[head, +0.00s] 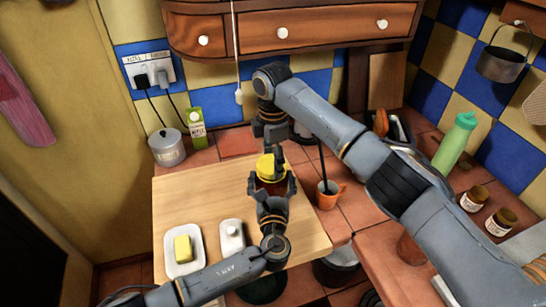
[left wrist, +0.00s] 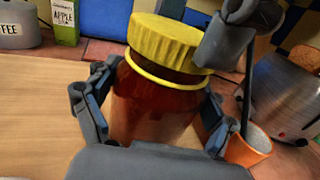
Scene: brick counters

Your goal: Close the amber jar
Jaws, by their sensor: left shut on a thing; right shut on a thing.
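The amber jar (left wrist: 150,105) stands upright on the wooden board (head: 180,205), with dark red-brown glass and a yellow ring at its neck. My left gripper (head: 272,187) is shut around the jar's body, one finger on each side. The yellow lid (head: 265,165) is at the jar's mouth; in the left wrist view the lid (left wrist: 168,40) shows above the yellow ring with a dark band between. I cannot tell if it is fully seated. My right gripper (head: 278,158) is shut on the lid from above; one dark finger shows at the lid's right side.
An orange mug (head: 327,197) with a dark handle in it stands right of the board. A butter dish (head: 197,261) and a white lidded container (head: 232,240) are at the board's front. A canister (head: 167,150) and green carton (head: 197,130) stand behind.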

